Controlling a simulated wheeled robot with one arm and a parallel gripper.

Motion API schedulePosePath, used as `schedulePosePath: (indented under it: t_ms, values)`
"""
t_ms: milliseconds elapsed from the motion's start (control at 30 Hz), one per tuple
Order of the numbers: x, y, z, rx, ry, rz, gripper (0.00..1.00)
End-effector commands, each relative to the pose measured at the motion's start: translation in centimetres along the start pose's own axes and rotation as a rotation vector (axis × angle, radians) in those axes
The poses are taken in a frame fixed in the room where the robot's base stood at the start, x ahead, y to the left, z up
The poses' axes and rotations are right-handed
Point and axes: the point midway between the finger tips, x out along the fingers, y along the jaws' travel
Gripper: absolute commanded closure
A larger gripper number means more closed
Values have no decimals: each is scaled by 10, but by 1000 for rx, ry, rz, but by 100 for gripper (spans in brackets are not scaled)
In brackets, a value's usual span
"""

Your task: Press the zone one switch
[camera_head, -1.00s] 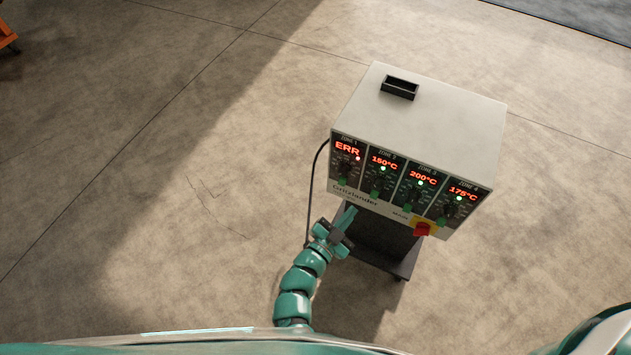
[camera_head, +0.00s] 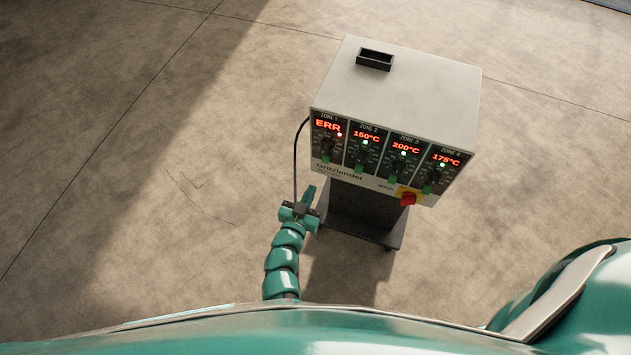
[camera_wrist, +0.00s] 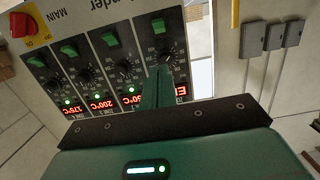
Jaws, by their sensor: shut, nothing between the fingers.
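The zone one panel is at the left end of the controller's front (camera_head: 397,151) and reads ERR with a red light. Its green rocker switch (camera_head: 325,158) sits low on that panel, below a dark knob. In the wrist view the controller appears upside down, and the zone one switch (camera_wrist: 158,26) is beyond my fingertips. My gripper (camera_head: 309,191) is shut and empty, below and left of the switch in the head view. In the wrist view my gripper (camera_wrist: 162,70) points at the zone one panel and hides part of its knob and display. I see no contact with the switch.
Zones two to four show 150, 200 and 175°C with green lights. A red main switch on a yellow plate (camera_head: 408,198) is at the lower right. The controller stands on a dark cart (camera_head: 360,213). A black cable hangs at its left. Grey boxes (camera_wrist: 272,38) show in the wrist view.

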Motion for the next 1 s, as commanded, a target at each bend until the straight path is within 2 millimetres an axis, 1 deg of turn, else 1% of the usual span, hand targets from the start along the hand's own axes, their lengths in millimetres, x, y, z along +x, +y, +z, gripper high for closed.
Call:
schedulePosePath:
  t_ms: [100, 600, 700, 800, 900, 1000]
  values:
    - [19, 1, -4, 0, 6, 3, 100]
    - [92, 1, -3, -2, 3, 1, 100]
    - [99, -2, 7, -4, 0, -5, 100]
    - [107, 0, 13, -3, 2, -1, 100]
    - [111, 0, 21, -4, -1, -2, 100]
    - [116, -1, 23, 0, 2, 0, 100]
